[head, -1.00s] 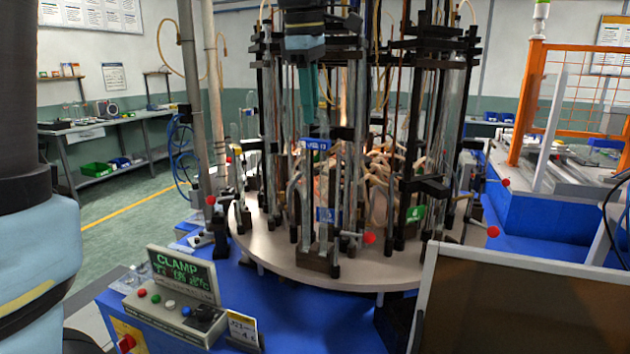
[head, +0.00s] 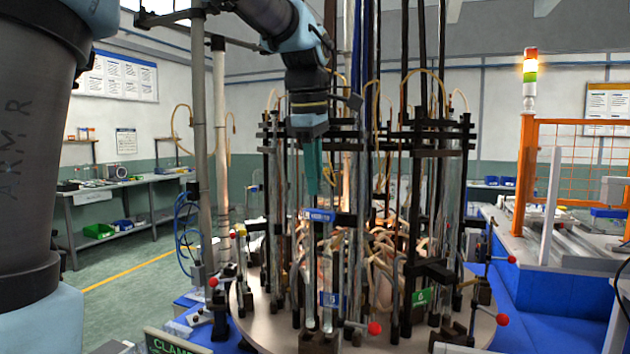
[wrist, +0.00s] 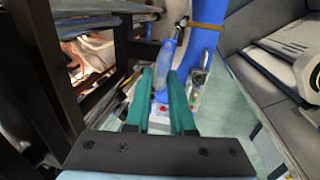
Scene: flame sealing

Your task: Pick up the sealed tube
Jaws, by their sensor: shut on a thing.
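My gripper (head: 313,188) has green fingers and points down at the front station of the round carousel (head: 258,318). In the wrist view, the fingers (wrist: 161,86) are closed around a clear, bluish glass tube (wrist: 167,55). Part of this tube shows between and beyond the fingertips. In the head view, the clear tubes below the fingers blend with the black posts, so the held tube's full length and lower end cannot be told. I cannot tell whether the tube still touches its holder.
Black posts and clamps (head: 465,170) stand close around my gripper, with other glass tubes and hoses. Red-knobbed levers (head: 374,328) stick out at the carousel's rim. An orange fence (head: 528,190) is at right and a workbench (head: 110,188) at left. The floor at left is clear.

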